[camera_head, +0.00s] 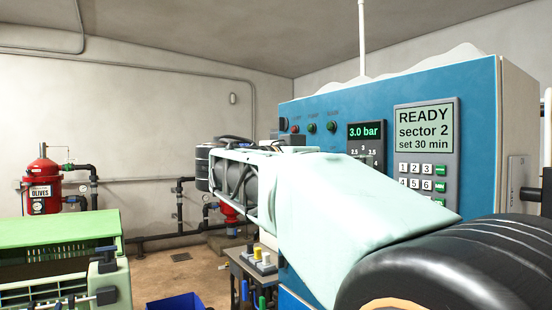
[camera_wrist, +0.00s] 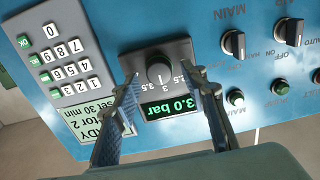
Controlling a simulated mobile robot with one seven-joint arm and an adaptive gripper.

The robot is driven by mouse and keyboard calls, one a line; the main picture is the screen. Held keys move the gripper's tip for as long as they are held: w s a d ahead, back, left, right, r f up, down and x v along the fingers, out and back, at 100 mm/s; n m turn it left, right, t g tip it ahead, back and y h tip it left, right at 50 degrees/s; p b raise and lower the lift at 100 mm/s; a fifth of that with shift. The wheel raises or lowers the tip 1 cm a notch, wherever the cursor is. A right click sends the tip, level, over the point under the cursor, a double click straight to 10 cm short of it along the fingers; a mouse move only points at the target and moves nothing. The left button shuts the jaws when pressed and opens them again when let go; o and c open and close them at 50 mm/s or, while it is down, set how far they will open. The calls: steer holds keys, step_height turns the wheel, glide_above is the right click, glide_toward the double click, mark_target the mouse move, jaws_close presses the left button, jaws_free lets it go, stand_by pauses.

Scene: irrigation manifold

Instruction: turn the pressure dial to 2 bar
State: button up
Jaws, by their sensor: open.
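The pressure dial (camera_wrist: 160,71) is a round dark knob on a grey plate in the wrist view, which shows the panel upside down. Its white mark lies near the 3 on the scale. The green display (camera_wrist: 170,107) beside it reads 3.0 bar; it also shows in the head view (camera_head: 366,132). My gripper (camera_wrist: 165,82) is open, with one finger on each side of the dial and display. I cannot tell whether the fingers touch the plate. In the head view my arm hides the dial knob and the gripper.
A keypad (camera_wrist: 62,68) and a screen reading READY, sector 2, set 30 min (camera_head: 424,130) sit beside the dial. Black selector knobs (camera_wrist: 233,44) and green buttons (camera_wrist: 236,97) lie on its other side.

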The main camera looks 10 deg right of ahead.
steer(key=shift+w+d, duration=0.1)
steer(key=shift+d, duration=0.2)
jaws_close()
steer(key=shift+n, duration=0.3)
steer(key=shift+w+f+n+p, duration=0.1)
steer(key=shift+n+p, duration=0.5)
steer(key=shift+n, duration=3.7)
steer(key=shift+w+f+n+p, duration=0.1)
steer(key=shift+n+p, duration=0.45)
steer(key=shift+n, duration=3.75)
